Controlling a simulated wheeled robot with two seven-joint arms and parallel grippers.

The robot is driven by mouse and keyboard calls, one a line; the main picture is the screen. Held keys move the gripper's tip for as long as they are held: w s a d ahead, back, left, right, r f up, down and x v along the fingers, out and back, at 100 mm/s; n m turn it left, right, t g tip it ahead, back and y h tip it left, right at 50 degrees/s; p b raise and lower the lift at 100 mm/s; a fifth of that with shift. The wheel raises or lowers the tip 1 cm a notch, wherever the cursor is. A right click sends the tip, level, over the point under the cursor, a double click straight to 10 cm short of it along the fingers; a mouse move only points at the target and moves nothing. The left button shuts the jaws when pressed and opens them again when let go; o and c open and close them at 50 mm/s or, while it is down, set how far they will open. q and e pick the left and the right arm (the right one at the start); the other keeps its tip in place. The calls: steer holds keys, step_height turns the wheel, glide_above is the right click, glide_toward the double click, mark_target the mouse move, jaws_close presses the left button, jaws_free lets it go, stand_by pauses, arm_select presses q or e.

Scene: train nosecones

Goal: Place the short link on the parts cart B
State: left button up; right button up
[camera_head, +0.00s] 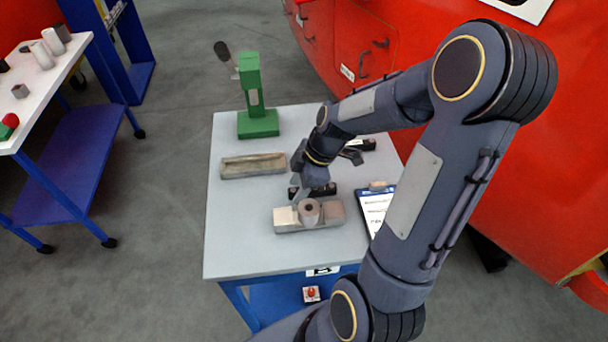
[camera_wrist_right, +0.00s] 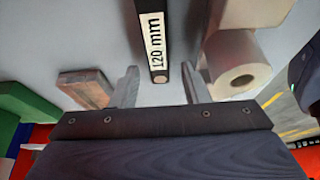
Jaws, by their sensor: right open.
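A black bar labelled "120 mm" (camera_wrist_right: 156,40), which looks like the short link, lies on the grey tabletop in the right wrist view. In the head view the gripper (camera_head: 312,186) is low over the table's middle, partly hiding the bar. A white-topped cart (camera_head: 62,72) stands at the left; no letter B is readable on it. My left gripper is not in view.
The work table (camera_head: 235,245) holds a green press (camera_head: 257,122), a shallow tray (camera_head: 253,165), a block fixture (camera_head: 335,214) with a grey hollow cylinder (camera_head: 309,211) close to the gripper, and a clipboard (camera_head: 375,207). Several small parts stand on the left cart. Red bodywork (camera_head: 505,190) borders the right.

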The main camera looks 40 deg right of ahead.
steer(key=shift+d+r, duration=0.25)
steer(key=shift+r, duration=0.3)
steer(key=v, duration=1)
steer(key=s+a+m+t, duration=0.3)
steer(key=s+a+m, duration=0.9)
steer(key=m, duration=0.2)
steer(key=shift+a+r+b, duration=0.2)
steer(key=shift+r+b, duration=0.2)
steer(key=shift+r, duration=0.1)
steer(key=shift+s, duration=0.1)
